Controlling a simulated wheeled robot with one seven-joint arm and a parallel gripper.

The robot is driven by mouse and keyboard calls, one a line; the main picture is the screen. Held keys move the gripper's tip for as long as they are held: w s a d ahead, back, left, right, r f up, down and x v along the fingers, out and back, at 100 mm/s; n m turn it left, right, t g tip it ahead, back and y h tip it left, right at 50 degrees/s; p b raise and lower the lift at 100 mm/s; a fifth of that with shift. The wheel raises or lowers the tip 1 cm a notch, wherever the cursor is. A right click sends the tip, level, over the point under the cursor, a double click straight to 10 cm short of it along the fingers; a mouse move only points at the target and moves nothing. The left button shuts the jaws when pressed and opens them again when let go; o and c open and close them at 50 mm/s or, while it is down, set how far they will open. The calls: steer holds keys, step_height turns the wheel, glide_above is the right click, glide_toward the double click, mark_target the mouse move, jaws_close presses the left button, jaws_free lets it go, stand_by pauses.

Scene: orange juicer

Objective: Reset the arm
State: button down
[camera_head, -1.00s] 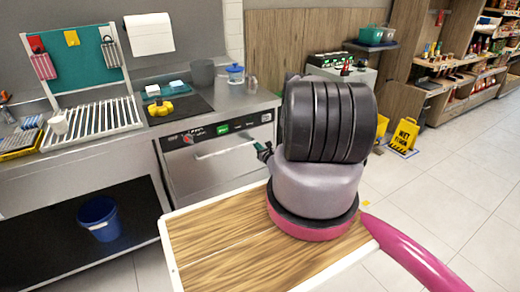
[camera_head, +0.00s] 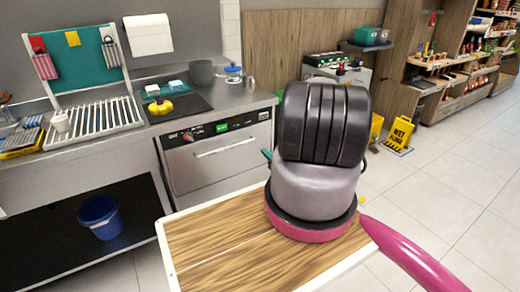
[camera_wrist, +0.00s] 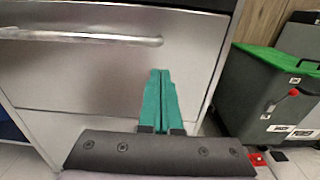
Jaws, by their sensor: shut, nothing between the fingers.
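My gripper (camera_wrist: 160,76) shows in the wrist view with its teal fingers together and nothing between them. It points towards the front of a steel under-counter machine (camera_wrist: 105,75), below the long bar handle (camera_wrist: 80,36). A gap to the machine front seems to remain, but I cannot tell how wide. In the head view my arm's dark and grey links hide most of the gripper. Only a teal bit shows at the arm's left edge. The same machine (camera_head: 215,165) stands under the counter there, with its handle (camera_head: 228,147) and green display.
The wooden tray top (camera_head: 210,250) is empty around my arm. On the counter are a yellow object (camera_head: 160,107), a grey pot (camera_head: 201,72) and a dish rack (camera_head: 95,118). A yellow wet-floor sign (camera_head: 400,134) stands right. A green-lidded bin (camera_wrist: 265,95) is beside the machine.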

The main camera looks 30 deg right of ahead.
steer(key=w+a+r+n+g+y, duration=0.25)
steer(key=a+r+n+y, duration=0.25)
steer(key=r, duration=0.6)
steer(key=w+a+r+n+g+y, duration=0.1)
steer(key=w+a+r+n+y, duration=0.3)
steer(key=r, duration=0.6)
steer(key=s+a+r+n+g+y, duration=0.2)
steer(key=s+a+r+n+g, duration=0.25)
steer(key=r, duration=0.55)
steer(key=s+a+r+n+g+y, duration=0.1)
steer(key=a+r+n+g+y, duration=0.15)
steer(key=a+r+n, duration=0.45)
steer(key=s+a+r+n+g+h, duration=0.25)
steer(key=s+a+r, duration=0.25)
steer(key=s+r, duration=0.25)
steer(key=s+a+r+n+g+h, duration=0.2)
steer(key=s+a+r+n+g, duration=0.15)
steer(key=s+r, duration=0.4)
steer(key=s+d+r+n+t+h, duration=0.1)
steer(key=s+r+n+t+h, duration=0.1)
steer(key=s+r, duration=0.3)
steer(key=s+d+r+n+t+h, duration=0.1)
steer(key=s+r+n+t+h, duration=0.2)
steer(key=s, duration=0.9)
steer(key=r+h, duration=0.1)
steer(key=h, duration=0.1)
steer(key=shift+s+d+r+t+h, duration=0.3)
steer(key=shift+r+t, duration=0.05)
steer(key=shift+r, duration=0.05)
